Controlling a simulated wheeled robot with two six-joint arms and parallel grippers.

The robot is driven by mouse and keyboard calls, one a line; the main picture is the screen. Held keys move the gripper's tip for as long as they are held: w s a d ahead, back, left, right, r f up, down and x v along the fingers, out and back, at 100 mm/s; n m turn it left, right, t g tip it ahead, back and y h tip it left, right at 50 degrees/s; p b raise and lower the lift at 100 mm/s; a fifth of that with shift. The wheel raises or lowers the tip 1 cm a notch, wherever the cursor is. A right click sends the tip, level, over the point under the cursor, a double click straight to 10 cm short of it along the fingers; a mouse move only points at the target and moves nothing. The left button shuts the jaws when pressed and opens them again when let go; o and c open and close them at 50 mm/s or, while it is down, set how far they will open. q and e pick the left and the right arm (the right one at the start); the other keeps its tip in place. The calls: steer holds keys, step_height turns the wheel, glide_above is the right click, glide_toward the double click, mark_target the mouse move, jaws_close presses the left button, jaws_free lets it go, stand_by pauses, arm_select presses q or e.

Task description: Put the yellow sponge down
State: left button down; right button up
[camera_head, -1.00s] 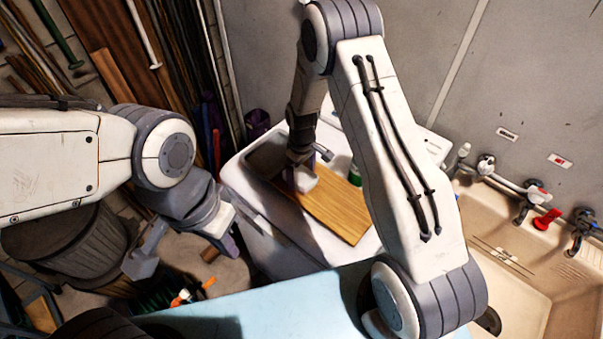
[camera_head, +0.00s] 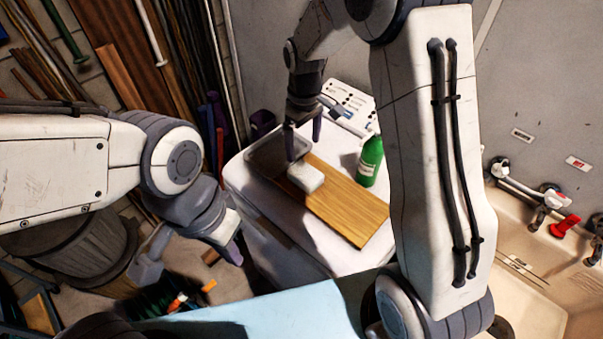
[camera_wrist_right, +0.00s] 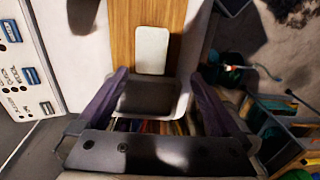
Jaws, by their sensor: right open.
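A pale, off-white block (camera_head: 306,176) lies flat on a wooden board (camera_head: 345,205); it looks more white than yellow, and I see no other sponge. It also shows in the right wrist view (camera_wrist_right: 152,50). My right gripper (camera_head: 303,146) is open and empty above the washing machine, just behind and above the block, clear of it. My left gripper (camera_head: 190,262) is open and empty, low at the left, away from the board.
The board lies on a white machine top (camera_head: 340,152) beside a grey shallow tray (camera_head: 262,160). A green bottle (camera_head: 370,162) stands right of the board. A light blue surface (camera_head: 270,310) is in front. A sink (camera_head: 540,245) with taps is at the right.

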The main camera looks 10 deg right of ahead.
steer(key=s+a+r, duration=0.5)
steer(key=s+a, duration=0.1)
steer(key=s, duration=0.2)
steer(key=s+a+r, duration=0.1)
steer(key=s, duration=0.9)
steer(key=s+a+r+y, duration=0.1)
steer(key=s, duration=0.9)
steer(key=shift+a+r, duration=0.3)
steer(key=shift+r, duration=0.05)
arm_select(q)
steer(key=shift+f, duration=0.1)
arm_select(e)
steer(key=shift+f, duration=0.1)
